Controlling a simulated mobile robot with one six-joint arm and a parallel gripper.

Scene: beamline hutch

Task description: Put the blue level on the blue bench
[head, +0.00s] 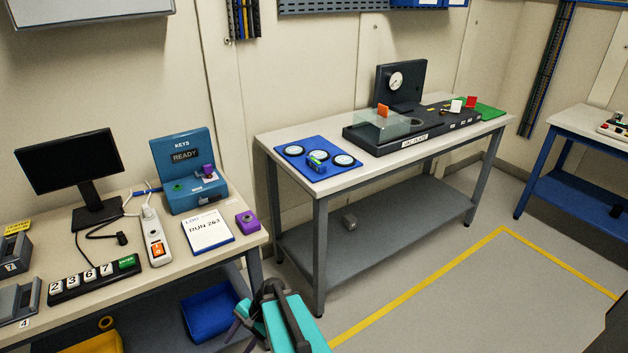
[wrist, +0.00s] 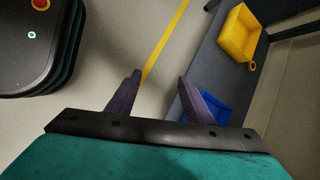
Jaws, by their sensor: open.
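What looks like the blue level (head: 316,160), a small blue block with a green part, sits on a blue mat (head: 321,175) among several round white-faced discs. The mat lies at the left end of the middle bench (head: 289,135). The blue bench (head: 544,172), with a blue frame and pale top, stands at the far right and is cut off by the picture edge. My gripper (wrist: 160,80) is open and empty in the wrist view, pointing down over the floor. In the head view it is low, in front of the left desk and well away from the level.
A panel with red and green parts (head: 613,129) stands on the blue bench. The left desk (head: 185,268) carries a monitor and key box. Floor inside the yellow line is clear.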

